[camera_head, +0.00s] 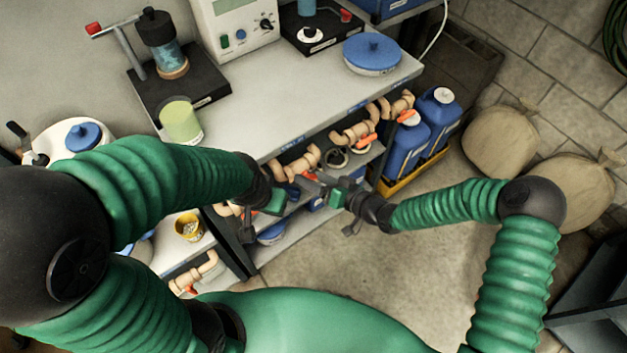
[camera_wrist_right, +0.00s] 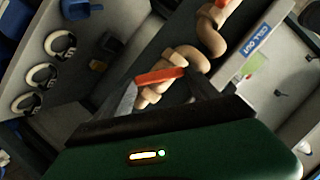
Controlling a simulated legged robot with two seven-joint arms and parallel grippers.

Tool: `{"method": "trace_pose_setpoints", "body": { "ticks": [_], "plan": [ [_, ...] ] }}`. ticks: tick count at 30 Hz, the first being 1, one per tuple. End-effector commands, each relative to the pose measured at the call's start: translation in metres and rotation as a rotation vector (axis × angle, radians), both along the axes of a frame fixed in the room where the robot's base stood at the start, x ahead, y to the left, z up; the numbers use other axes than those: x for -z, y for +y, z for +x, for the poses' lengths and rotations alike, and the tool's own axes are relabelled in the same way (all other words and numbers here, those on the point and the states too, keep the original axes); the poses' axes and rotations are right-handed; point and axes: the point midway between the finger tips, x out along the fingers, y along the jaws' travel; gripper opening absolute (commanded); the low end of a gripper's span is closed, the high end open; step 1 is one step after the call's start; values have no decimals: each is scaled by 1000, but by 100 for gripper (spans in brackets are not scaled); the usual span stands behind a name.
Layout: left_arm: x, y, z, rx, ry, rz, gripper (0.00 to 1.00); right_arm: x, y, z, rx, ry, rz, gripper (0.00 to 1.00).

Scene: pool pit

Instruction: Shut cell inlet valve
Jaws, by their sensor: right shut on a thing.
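Beige pipe valves with orange handles line the shelf under the bench edge. My right gripper (camera_head: 318,183) is shut on an orange valve handle (camera_wrist_right: 160,76), which lies between its fingertips in the wrist view. The handle sits across a beige valve and pipe (camera_wrist_right: 185,58), also seen in the head view (camera_head: 296,163). A blue label (camera_wrist_right: 255,53) on the bench edge seems to read CELL OUT; I cannot tell which valve it belongs to. My left gripper (camera_head: 277,201) is just left of the right one, and its fingers are too hidden to judge.
Another valve with an orange handle (camera_head: 366,140) is farther right along the shelf. Blue jugs (camera_head: 408,143) stand in a yellow tray beyond it. Sacks (camera_head: 500,140) lie on the floor at right. The bench top (camera_head: 300,90) carries lab equipment.

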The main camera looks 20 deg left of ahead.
Motion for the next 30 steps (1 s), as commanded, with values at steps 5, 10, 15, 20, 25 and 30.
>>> {"method": "trace_pose_setpoints", "body": {
  "ticks": [5,10,15,20,25,30],
  "plan": [
    [12,0,0,0,0,0,0,3,-3,7,9,122,106,29],
    [22,0,0,0,0,0,0,6,-4,8,9,250,205,29],
    [33,0,0,0,0,0,0,8,-4,8,6,376,303,29],
    [42,0,0,0,0,0,0,10,-5,8,6,488,389,29],
    [50,0,0,0,0,0,0,11,-5,9,7,588,466,29],
    [55,0,0,0,0,0,0,11,-5,9,7,660,522,29]
  ]
}}
